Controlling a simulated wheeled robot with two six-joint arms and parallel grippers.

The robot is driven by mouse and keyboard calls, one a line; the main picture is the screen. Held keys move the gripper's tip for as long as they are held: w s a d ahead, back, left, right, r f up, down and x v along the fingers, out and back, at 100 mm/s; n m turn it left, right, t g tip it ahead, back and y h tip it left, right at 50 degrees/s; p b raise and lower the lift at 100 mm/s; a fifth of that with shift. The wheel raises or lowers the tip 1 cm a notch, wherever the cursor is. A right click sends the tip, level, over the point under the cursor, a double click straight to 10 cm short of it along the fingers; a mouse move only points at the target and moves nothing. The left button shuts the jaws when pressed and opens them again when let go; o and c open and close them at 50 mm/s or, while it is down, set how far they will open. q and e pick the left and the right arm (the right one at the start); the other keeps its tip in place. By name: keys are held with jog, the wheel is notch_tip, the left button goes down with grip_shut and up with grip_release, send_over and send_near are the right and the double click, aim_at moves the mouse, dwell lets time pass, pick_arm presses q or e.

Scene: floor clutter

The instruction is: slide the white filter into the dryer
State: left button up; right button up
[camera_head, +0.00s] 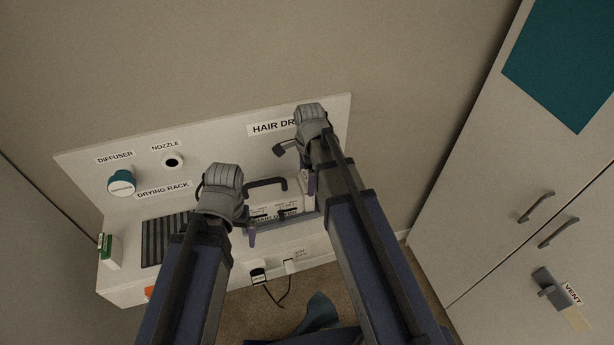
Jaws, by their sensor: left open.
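I cannot make out the white filter for certain; my arms cover much of the station. I cannot pick out the dryer for certain either. The "HAIR DR..." label (270,127) is on the back panel, its end hidden by my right arm. A pale labelled unit (285,211) with a dark handle (266,183) sits between my arms. My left gripper (251,236) is at this unit's left front, open, mostly hidden by its wrist. My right gripper (311,184) is by its right end, mostly hidden by its arm; its jaws do not show clearly.
A teal diffuser (121,182) and a nozzle (172,161) are on the panel at left. A dark ribbed drying rack (164,240) and a green-white box (109,251) are on the shelf. Plugs and a cable (280,298) hang in front. Cabinets (500,190) stand at right.

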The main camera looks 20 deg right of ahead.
jog(key=shift+r, duration=0.1)
notch_tip(320, 180, up, 8)
jog(key=p, duration=0.8)
jog(key=shift+d+f, duration=0.1)
jog(key=shift+f, duration=0.1)
jog(key=shift+f, duration=0.1)
dwell(0.3)
notch_tip(320, 180, down, 8)
jog(key=b, duration=0.8)
jog(key=shift+r, duration=0.45)
